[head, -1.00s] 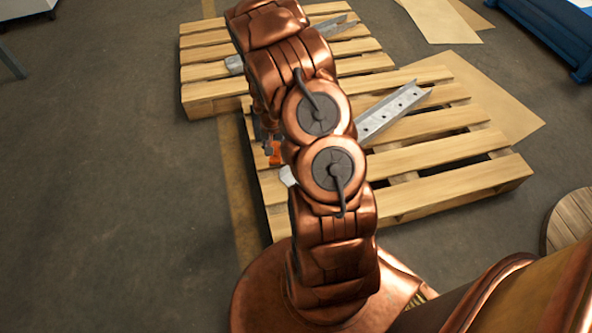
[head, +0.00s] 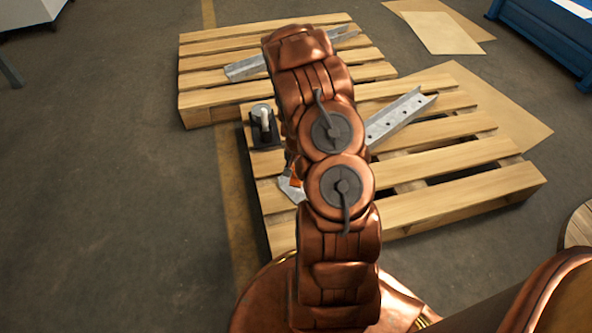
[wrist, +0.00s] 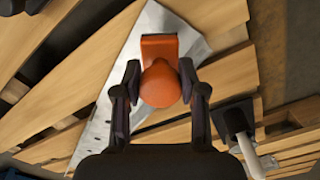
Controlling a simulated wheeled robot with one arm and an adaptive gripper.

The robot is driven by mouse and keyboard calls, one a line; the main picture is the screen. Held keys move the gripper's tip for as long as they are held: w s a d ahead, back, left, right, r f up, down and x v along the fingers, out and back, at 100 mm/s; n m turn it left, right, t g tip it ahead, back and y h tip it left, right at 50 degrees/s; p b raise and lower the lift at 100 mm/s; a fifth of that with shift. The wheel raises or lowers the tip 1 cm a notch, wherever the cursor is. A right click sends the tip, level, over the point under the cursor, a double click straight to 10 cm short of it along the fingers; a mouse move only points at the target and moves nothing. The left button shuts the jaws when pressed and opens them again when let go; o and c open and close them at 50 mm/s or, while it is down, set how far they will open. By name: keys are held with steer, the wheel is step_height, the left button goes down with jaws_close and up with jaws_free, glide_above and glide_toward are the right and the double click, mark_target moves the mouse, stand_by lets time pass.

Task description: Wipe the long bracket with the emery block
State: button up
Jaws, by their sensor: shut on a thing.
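The long metal bracket (head: 392,119), grey with a row of holes, lies diagonally across the near pallet. My arm hides its middle in the head view, and its near end shows left of the arm. In the wrist view the bracket (wrist: 130,88) runs under my gripper. My gripper (wrist: 158,82) is shut on the orange emery block (wrist: 160,50), its two dark fingers on either side of the rounded part. The block is over the bracket's wide near end; I cannot tell whether it touches. In the head view a bit of orange block (head: 294,183) shows beside my arm.
The near pallet (head: 470,190) has open gaps between slats. A black fixture with a pale cylinder (head: 264,125) stands at its left corner. A second metal bracket (head: 243,68) lies on the far pallet (head: 205,100). Cardboard sheets (head: 500,110) lie on the floor.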

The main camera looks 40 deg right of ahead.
steer(key=shift+f+b, duration=1.2)
steer(key=shift+f, duration=2.3)
steer(key=shift+d+r+b, duration=0.2)
steer(key=shift+d+b, duration=0.1)
steer(key=shift+d, duration=0.65)
steer(key=shift+c, duration=0.6)
steer(key=shift+s+d+f+b, duration=0.15)
steer(key=shift+d+b, duration=0.5)
steer(key=shift+d, duration=0.95)
steer(key=shift+s+d+b, duration=0.2)
steer(key=shift+d+b, duration=0.45)
steer(key=shift+d, duration=0.9)
steer(key=shift+b, duration=0.35)
steer(key=shift+a+r+p, duration=0.2)
steer(key=shift+a+p, duration=0.25)
steer(key=shift+p, duration=0.05)
steer(key=shift+w+a+p, duration=0.2)
steer(key=shift+a+p, duration=0.4)
steer(key=shift+a, duration=1)
steer(key=shift+w+a+p, duration=0.15)
steer(key=shift+a+p, duration=0.4)
steer(key=shift+a, duration=1.4)
steer(key=shift+a+r+p, duration=0.1)
steer(key=shift+a+p, duration=0.1)
steer(key=shift+p, duration=0.1)
steer(key=shift+d+r+p, duration=0.1)
steer(key=shift+r+p, duration=1.4)
steer(key=shift+r, duration=2.45)
